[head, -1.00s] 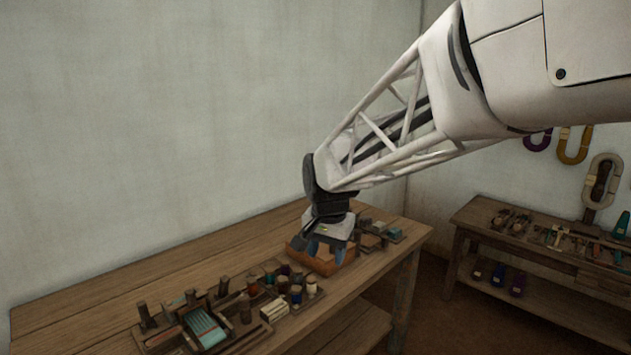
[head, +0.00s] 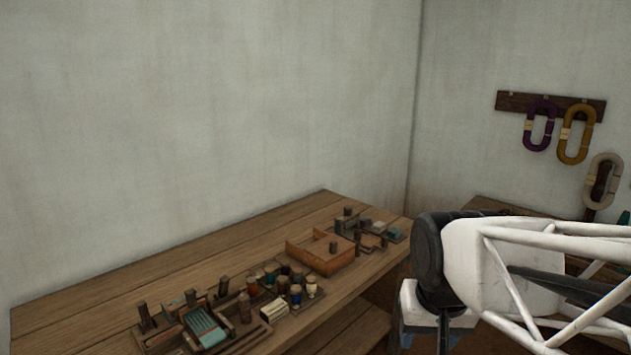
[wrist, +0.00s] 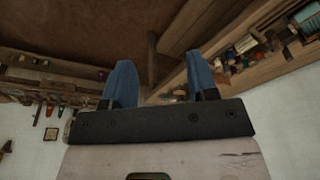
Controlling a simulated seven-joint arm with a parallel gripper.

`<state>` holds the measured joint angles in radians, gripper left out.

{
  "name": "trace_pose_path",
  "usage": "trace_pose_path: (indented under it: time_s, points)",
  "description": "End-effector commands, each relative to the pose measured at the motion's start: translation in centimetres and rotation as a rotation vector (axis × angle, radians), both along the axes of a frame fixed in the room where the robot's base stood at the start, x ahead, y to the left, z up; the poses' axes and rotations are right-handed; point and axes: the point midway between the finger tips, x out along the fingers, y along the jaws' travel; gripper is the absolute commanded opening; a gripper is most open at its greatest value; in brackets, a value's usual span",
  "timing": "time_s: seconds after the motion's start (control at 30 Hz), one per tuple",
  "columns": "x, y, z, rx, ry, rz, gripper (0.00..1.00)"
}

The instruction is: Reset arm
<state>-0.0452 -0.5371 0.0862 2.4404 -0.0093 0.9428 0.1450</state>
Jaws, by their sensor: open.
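My gripper shows in the wrist view (wrist: 162,85) with its two blue fingers apart and nothing between them. In the head view my arm is at the lower right, in front of the bench's right end, and only a small part of the gripper's blue shows at the bottom edge. The gripper is clear of the bench (head: 190,262) and touches nothing that I can see. An open wooden box (head: 322,262) stands on the bench near its right end, away from the gripper.
A tray with a teal-threaded piece (head: 205,328) and several spools (head: 296,292) lie along the bench's front. A small tray (head: 372,240) sits at its right end. Yarn hanks (head: 576,135) hang on the right wall. A second table (head: 488,206) is partly hidden behind my arm.

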Motion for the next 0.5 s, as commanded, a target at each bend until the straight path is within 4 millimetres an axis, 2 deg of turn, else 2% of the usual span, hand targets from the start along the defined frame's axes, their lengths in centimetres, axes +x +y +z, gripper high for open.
trace_pose_path:
  time_s: [0.1,0.2,0.33,0.5]
  points:
    - [-2.5,-0.9,-0.7,-0.011,-0.012,0.026,0.53]
    - [-4.0,-1.4,-1.2,-0.019,-0.017,0.048,0.53]
    - [-5.1,-1.8,-1.6,-0.026,-0.021,0.065,0.53]
    - [-5.5,-1.9,-1.8,-0.029,-0.022,0.073,0.53]
